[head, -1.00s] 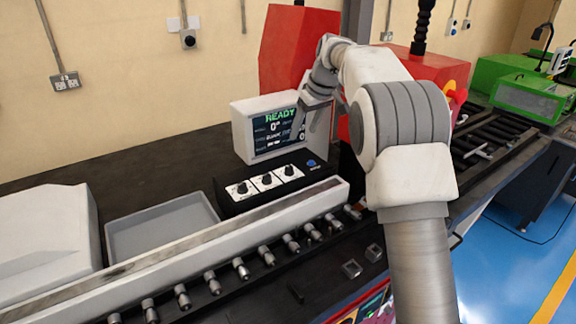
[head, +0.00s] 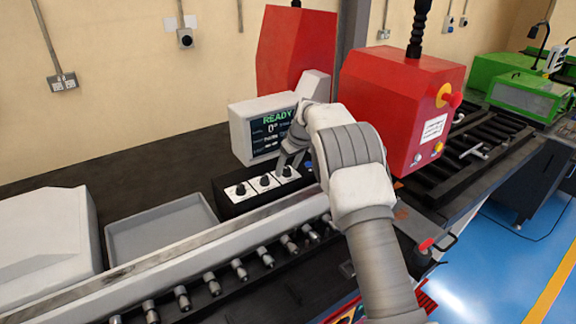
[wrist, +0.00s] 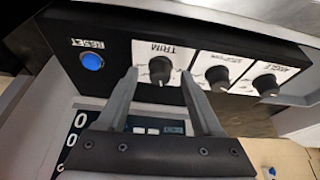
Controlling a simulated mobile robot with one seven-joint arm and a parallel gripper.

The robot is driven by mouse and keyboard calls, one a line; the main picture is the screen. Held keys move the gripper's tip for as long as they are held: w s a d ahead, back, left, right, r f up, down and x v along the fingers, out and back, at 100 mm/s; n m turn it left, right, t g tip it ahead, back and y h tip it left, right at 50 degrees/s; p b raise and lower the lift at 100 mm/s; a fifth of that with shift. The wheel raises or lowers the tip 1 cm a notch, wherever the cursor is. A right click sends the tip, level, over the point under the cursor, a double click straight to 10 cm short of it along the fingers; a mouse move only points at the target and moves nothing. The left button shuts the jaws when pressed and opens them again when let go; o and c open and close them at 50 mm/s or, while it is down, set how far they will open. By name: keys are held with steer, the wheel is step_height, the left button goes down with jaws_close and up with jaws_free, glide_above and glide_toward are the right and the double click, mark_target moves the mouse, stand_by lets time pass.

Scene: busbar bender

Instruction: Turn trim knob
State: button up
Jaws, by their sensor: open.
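The trim knob (wrist: 160,72) is a small black knob on a white plate marked TRIM, shown upside down in the wrist view. In the head view the trim knob (head: 287,173) is the rightmost of three knobs on the black control box (head: 228,208). My gripper (wrist: 159,78) is open, with one finger on each side of the knob in the wrist view. In the head view my gripper (head: 288,162) is right over the knob. I cannot tell whether the fingers touch it.
Two similar knobs, the middle one (wrist: 218,77) and the ANGLE one (wrist: 266,84), sit beside it. A blue RESET button (wrist: 92,61) is on the other side. The display (head: 262,127) reading READY stands behind the box. A grey tray (head: 160,230) lies to the left.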

jaws_close()
stand_by(0.3)
steer(key=shift+m, duration=0.4)
steer(key=m+h, duration=0.1)
steer(key=m, duration=0.1)
steer(key=m+t+h, duration=0.1)
steer(key=m, duration=0.1)
steer(key=shift+a+r+m, duration=0.1)
steer(key=shift+a+m, duration=0.1)
steer(key=shift+m, duration=0.2)
steer(key=m+h, duration=0.2)
steer(key=m, duration=0.3)
steer(key=shift+a+p, duration=0.1)
steer(key=shift+p, duration=0.3)
steer(key=shift+m, duration=0.4)
jaws_free()
